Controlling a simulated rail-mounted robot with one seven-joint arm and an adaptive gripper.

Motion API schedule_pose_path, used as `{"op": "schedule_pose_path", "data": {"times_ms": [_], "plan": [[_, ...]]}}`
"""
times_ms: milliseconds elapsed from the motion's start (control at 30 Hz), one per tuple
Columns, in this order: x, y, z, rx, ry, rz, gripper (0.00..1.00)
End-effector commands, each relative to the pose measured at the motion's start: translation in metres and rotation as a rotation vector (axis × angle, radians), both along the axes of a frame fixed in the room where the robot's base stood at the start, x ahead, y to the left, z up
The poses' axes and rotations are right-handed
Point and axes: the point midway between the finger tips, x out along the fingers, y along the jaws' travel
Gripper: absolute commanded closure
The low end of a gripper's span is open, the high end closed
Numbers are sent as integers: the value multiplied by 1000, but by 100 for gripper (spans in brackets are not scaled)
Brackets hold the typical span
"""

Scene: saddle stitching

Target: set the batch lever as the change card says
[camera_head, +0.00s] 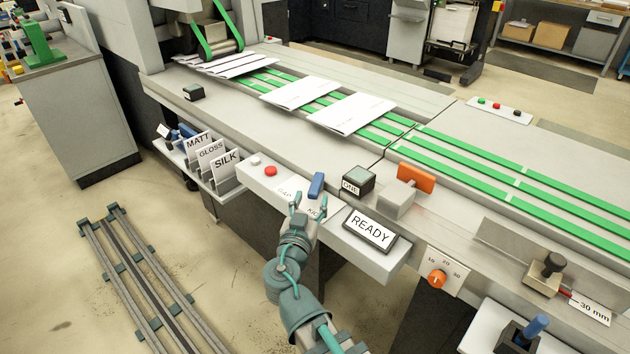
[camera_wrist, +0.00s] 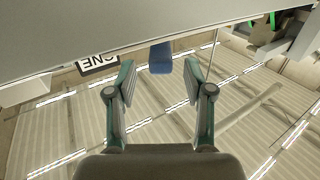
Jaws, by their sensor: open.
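A blue lever (camera_head: 316,185) stands on the white front panel (camera_head: 262,184); printed labels beside it are partly hidden and too small to read surely. My gripper (camera_head: 309,203) is open and empty just in front of it, fingers pointing at the panel. In the wrist view the blue lever (camera_wrist: 160,57) shows between and beyond the fingertips (camera_wrist: 160,70), with no contact visible. A small dark box with a sign reading ONE (camera_head: 351,187) stands right of the lever. No card clearly marked as the change card can be made out.
A READY sign (camera_head: 371,229) sits right of my gripper. An orange paddle (camera_head: 416,178) on a grey block stands behind it. MATT, GLOSS and SILK cards (camera_head: 226,160) stand in a tray to the left. A red button (camera_head: 270,171) is close to the lever.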

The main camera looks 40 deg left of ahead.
Motion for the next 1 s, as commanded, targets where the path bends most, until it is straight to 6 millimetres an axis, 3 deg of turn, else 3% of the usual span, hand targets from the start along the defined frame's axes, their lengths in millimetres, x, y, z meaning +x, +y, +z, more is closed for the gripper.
{"op": "schedule_pose_path", "data": {"times_ms": [200, 400, 833, 1000], "plan": [[38, 17, 2, 0, 0, -2, 48], [58, 25, 1, 0, 0, -1, 48], [65, 27, 0, 1, 0, 0, 48], [64, 27, 0, 1, 0, 0, 76]]}}
